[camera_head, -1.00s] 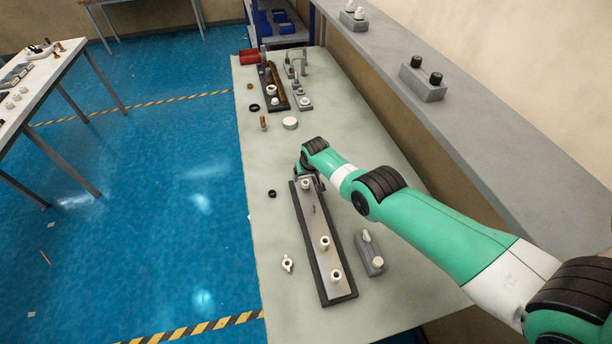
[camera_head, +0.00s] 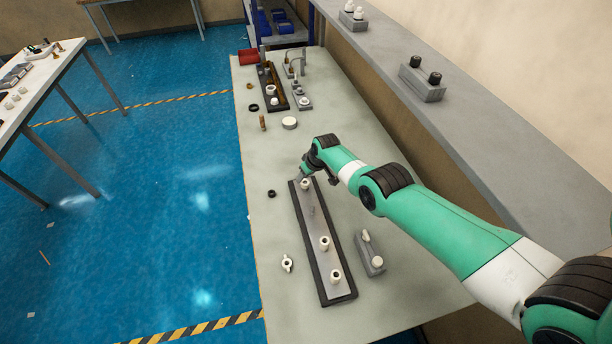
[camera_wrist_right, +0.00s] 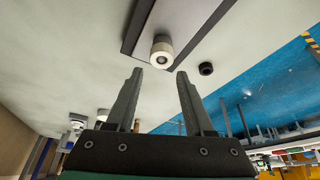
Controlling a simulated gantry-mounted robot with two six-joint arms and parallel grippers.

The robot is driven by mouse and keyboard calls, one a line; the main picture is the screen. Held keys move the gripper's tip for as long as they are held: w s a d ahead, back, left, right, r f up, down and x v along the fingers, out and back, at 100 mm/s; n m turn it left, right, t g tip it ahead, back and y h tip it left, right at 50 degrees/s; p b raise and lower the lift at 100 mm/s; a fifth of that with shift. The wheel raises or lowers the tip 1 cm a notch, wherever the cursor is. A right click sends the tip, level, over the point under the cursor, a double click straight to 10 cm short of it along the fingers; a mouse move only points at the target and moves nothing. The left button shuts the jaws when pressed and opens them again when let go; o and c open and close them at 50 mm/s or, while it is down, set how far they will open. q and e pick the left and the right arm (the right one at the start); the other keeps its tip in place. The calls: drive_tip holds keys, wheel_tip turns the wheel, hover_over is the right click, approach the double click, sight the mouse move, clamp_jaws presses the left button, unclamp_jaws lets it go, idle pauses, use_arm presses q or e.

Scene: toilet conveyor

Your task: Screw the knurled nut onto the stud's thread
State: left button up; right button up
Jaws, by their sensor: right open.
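A long dark-edged plate (camera_head: 318,212) lies on the bench with several white round pieces standing on it. The piece at its far end (camera_head: 305,184) also shows in the right wrist view as a short white cylinder with a dark centre (camera_wrist_right: 161,51). I cannot tell whether this is the knurled nut on the stud; no knurling or thread is clear. My right gripper (camera_wrist_right: 160,76) is open, its two fingers apart with nothing between them. The white cylinder is just beyond the fingertips, apart from them. In the head view the right gripper (camera_head: 307,174) is at the plate's far end. My left gripper is not in view.
Farther back are a white disc (camera_head: 290,123) and a second dark tray (camera_head: 274,92).

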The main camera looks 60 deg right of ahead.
sight(305, 182)
idle(0.3)
drive_tip(key=shift+f+b, duration=1.5)
drive_tip(key=shift+f, duration=0.05)
drive_tip(key=shift+c, duration=0.3)
